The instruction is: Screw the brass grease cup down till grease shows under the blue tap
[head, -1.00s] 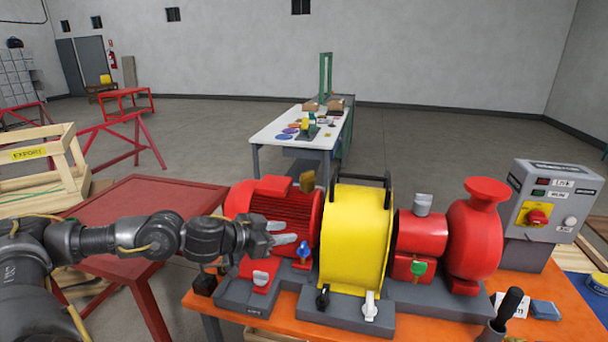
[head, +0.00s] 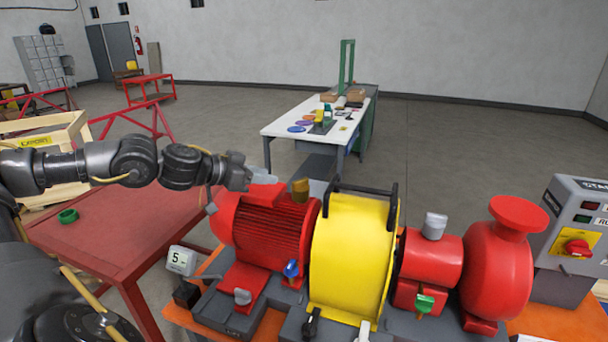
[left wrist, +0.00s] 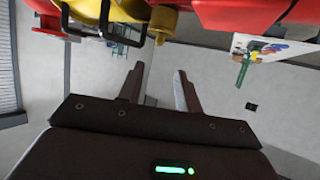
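The brass grease cup (head: 301,190) stands upright on top of the red motor (head: 270,230), near the yellow guard (head: 350,250). A brass-coloured piece, apparently the cup, shows at the top of the left wrist view (left wrist: 162,22). The blue tap (head: 291,268) is low on the motor's front; I cannot make out grease under it. My left gripper (head: 247,172) is above the motor's left end, left of the cup and apart from it. In the left wrist view its two fingers (left wrist: 158,80) are spread with nothing between them. My right gripper is out of view.
The control box (head: 575,235) is at right.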

